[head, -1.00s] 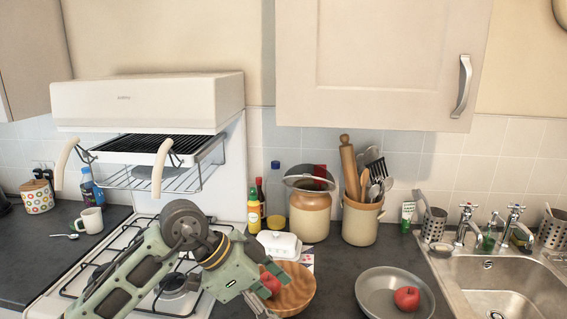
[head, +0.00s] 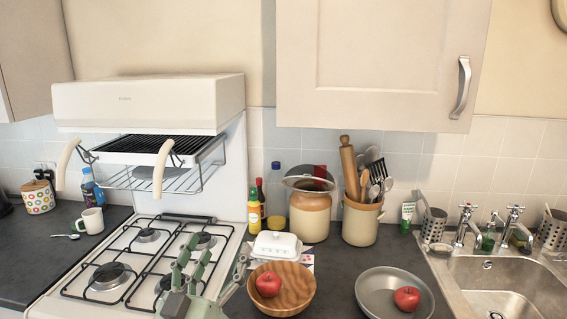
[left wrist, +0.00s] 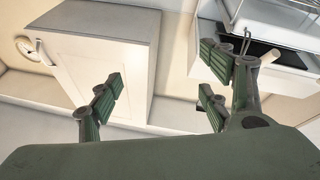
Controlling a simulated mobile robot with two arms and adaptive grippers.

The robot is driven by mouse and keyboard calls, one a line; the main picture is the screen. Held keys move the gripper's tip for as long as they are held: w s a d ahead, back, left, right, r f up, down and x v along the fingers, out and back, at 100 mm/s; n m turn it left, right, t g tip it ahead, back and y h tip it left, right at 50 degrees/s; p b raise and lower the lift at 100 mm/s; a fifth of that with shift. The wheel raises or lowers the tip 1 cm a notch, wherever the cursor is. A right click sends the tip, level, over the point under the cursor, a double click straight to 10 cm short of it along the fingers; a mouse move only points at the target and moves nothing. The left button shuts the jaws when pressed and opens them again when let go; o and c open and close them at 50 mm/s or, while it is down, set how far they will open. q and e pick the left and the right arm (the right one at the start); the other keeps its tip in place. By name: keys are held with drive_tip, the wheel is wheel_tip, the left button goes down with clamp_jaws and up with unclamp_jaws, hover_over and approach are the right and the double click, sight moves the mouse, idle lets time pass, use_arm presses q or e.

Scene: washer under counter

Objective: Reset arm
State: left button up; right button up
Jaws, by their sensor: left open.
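My left gripper (head: 212,266) is at the bottom of the head view, pointing up, with its green fingers spread apart and nothing between them. It is in front of the stove's right edge, just left of the wooden bowl. In the left wrist view the open fingers (left wrist: 160,92) point up toward a white cupboard (left wrist: 105,50), with nothing held. A red apple (head: 268,285) lies in the wooden bowl (head: 297,291). My right gripper is in neither view.
A grey pan (head: 372,288) holding another red apple (head: 406,298) stands on the counter, left of the sink (head: 490,285). A white butter dish (head: 277,245), bottles and crocks stand behind the bowl. The gas stove (head: 130,270) is at left, under a grill hood (head: 150,103).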

use_arm(q)
drive_tip(key=s+a+f+n+g+y, duration=0.1)
drive_tip(key=s+a+f+g+y, duration=0.3)
drive_tip(key=f, duration=0.7)
drive_tip(key=s+a+f+n+g+y, duration=0.15)
drive_tip(key=s+a+f+g, duration=0.35)
drive_tip(key=f, duration=0.7)
drive_tip(key=s+f+m+g, duration=0.2)
drive_tip(key=s+f+g, duration=0.3)
drive_tip(key=s, duration=0.5)
drive_tip(key=s+f+m+g, duration=0.2)
drive_tip(key=s+f+g, duration=0.3)
drive_tip(key=s, duration=0.4)
drive_tip(key=s+f, duration=0.3)
drive_tip(key=f, duration=2.6)
drive_tip(key=s+a+f+g, duration=0.1)
drive_tip(key=s+a+f, duration=0.1)
drive_tip(key=s+f, duration=1.2)
drive_tip(key=s+m, duration=0.1)
drive_tip(key=s, duration=0.1)
drive_tip(key=shift+s+a+f+g, duration=0.25)
drive_tip(key=shift+s+f+g, duration=0.05)
drive_tip(key=shift+f, duration=0.1)
